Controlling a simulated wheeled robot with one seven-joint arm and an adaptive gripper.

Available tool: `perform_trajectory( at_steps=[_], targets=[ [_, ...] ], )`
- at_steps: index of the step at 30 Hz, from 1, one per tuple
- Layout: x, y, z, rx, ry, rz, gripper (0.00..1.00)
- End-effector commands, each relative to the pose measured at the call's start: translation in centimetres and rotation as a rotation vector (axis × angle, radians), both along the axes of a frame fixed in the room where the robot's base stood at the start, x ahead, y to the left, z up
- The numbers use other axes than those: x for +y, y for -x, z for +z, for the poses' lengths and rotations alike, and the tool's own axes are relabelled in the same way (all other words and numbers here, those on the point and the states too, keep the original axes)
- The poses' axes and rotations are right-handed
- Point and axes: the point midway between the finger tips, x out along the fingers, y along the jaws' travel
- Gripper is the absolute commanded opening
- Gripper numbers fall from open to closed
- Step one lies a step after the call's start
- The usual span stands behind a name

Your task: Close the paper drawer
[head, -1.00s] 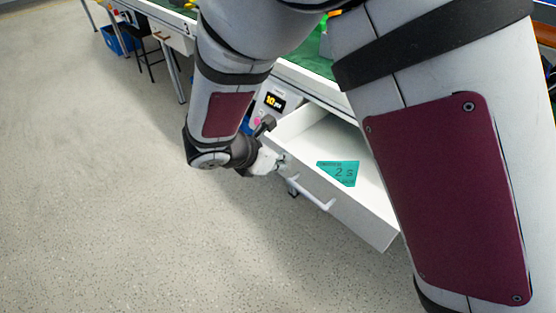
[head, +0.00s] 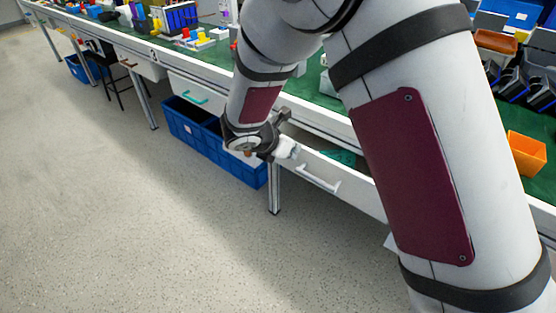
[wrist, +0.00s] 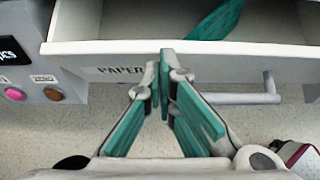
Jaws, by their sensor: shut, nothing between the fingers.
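The white paper drawer (head: 352,188) is partly open under the bench; its inside shows above the front panel. In the wrist view its front (wrist: 270,67) bears a "PAPER" label (wrist: 112,71). Its bar handle (head: 318,180) is on the front and also shows in the wrist view (wrist: 240,98). A teal piece (head: 342,157) lies inside the drawer. My gripper (wrist: 164,68) is shut and empty, its fingertips at the drawer front between label and handle; I cannot tell if they touch. In the head view my gripper (head: 292,150) is at the drawer's left end.
The long green-topped bench (head: 215,55) holds several parts and bins. Blue crates (head: 205,140) stand under it left of the drawer. A grey box with pink and brown buttons (wrist: 30,85) is left of the drawer. The floor (head: 110,210) in front is clear.

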Motion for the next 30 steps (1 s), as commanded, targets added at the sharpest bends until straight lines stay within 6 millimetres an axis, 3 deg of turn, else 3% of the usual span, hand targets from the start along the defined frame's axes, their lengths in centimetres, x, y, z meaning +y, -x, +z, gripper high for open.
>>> perform_trajectory(
  at_steps=[10,23,30],
  targets=[
    [-1.5,-1.9,-0.1,0.002,0.000,0.001,0.00],
    [-1.4,-1.9,0.0,0.000,0.001,0.001,0.00],
    [-0.3,-1.2,0.0,0.001,-0.001,-0.003,0.00]
  ],
)
